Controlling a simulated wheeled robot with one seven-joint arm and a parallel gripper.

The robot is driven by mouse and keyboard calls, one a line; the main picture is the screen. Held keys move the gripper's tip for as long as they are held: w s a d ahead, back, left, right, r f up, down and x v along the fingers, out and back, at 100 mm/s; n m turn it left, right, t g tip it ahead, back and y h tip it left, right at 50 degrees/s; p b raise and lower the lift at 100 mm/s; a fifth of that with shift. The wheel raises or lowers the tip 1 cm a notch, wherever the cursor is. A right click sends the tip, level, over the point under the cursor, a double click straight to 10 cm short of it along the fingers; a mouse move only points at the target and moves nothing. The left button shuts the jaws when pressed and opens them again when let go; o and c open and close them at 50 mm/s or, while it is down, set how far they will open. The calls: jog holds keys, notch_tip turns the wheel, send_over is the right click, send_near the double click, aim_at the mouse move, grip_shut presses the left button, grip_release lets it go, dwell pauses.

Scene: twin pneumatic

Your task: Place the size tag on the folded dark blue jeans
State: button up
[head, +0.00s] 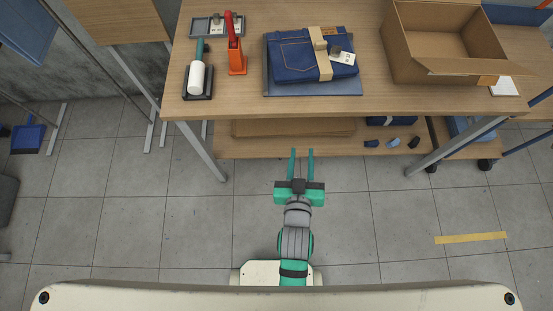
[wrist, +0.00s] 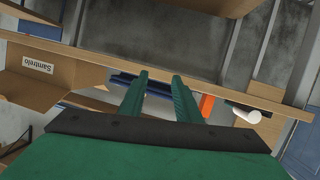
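The folded dark blue jeans (head: 290,62) lie on a blue-grey board on the table, with a tan band around them. A small white tag (head: 343,57) with a grey piece beside it rests on the right part of the jeans. Another small pale tag with a grey clip (head: 216,27) lies in a grey tray at the back left; I cannot tell which one is the size tag. My gripper (head: 301,153) is open and empty, in front of the table's front edge and apart from everything. In the wrist view, its fingers (wrist: 160,78) stand apart, with the jeans' dark edge behind them.
An open cardboard box (head: 440,68) stands right of the jeans. An orange holder with a red handle (head: 236,55) and a white roller (head: 196,77) stand left. The wooden table (head: 300,105) has a bare front strip. A lower shelf (head: 270,146) is beneath.

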jog(key=s+a+r+y, duration=0.1)
jog(key=s+a, duration=0.2)
jog(key=s, duration=0.6)
jog(key=s+a+r+t, duration=0.1)
jog(key=s+a, duration=0.3)
jog(key=s, duration=0.6)
jog(key=shift+y, duration=0.4)
jog(key=shift+a+r, duration=0.1)
